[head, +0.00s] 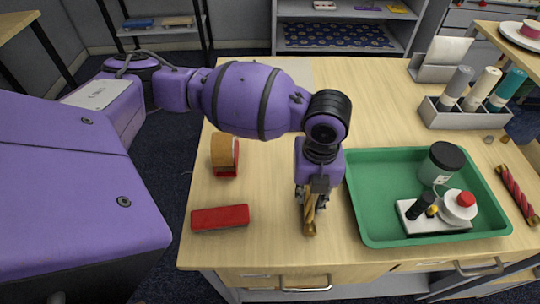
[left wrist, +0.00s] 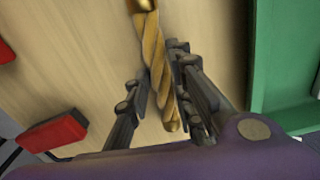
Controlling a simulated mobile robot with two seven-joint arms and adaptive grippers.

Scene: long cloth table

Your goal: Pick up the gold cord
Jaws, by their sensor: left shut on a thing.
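The gold cord (head: 309,214) is a twisted length with a bright gold end, near the front edge of the wooden table, just left of the green tray. My left gripper (head: 312,201) points down over it, with its fingers around the cord's upper part. In the left wrist view the gold cord (left wrist: 156,55) runs between the two dark fingers of my left gripper (left wrist: 172,103), which is shut on it. I cannot tell whether the cord is lifted off the table. My right gripper is not in view.
The green tray (head: 365,209) holds a dark-lidded jar (head: 440,164) and a white device (head: 432,217). A red block (head: 220,217) and an orange-red object (head: 225,156) lie to the left. A red cord (head: 517,194) lies right of the tray. A grey holder (head: 447,117) with bottles stands behind.

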